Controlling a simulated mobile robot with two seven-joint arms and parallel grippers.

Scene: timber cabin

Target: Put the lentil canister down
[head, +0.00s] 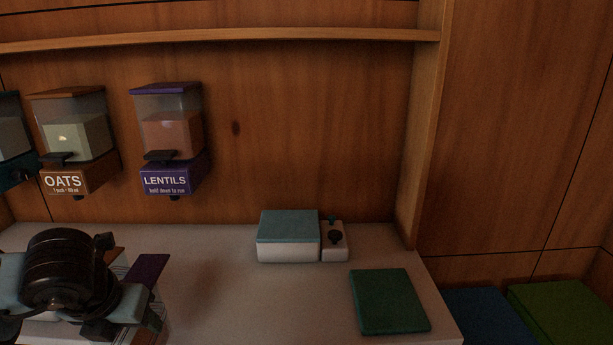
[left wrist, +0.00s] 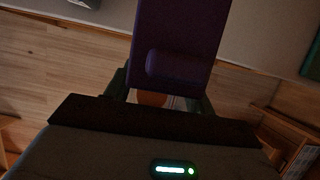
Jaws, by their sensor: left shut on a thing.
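The lentil canister shows as a purple lid (head: 149,271) at the lower left of the head view. Most of its body is hidden behind my left arm and gripper. My left gripper (head: 128,309) is shut on it, over the left part of the counter (head: 215,290). In the left wrist view the purple lid (left wrist: 180,45) with its raised grip fills the top middle, between the fingers of my left gripper (left wrist: 158,95). Whether the canister's base touches the counter cannot be seen. My right gripper is not in view.
A lentil dispenser (head: 166,172) and an oats dispenser (head: 78,178) hang on the wall. A teal-topped white box (head: 287,248), a small white unit (head: 335,248) and a green mat (head: 389,301) occupy the counter's right. The counter's middle is bare.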

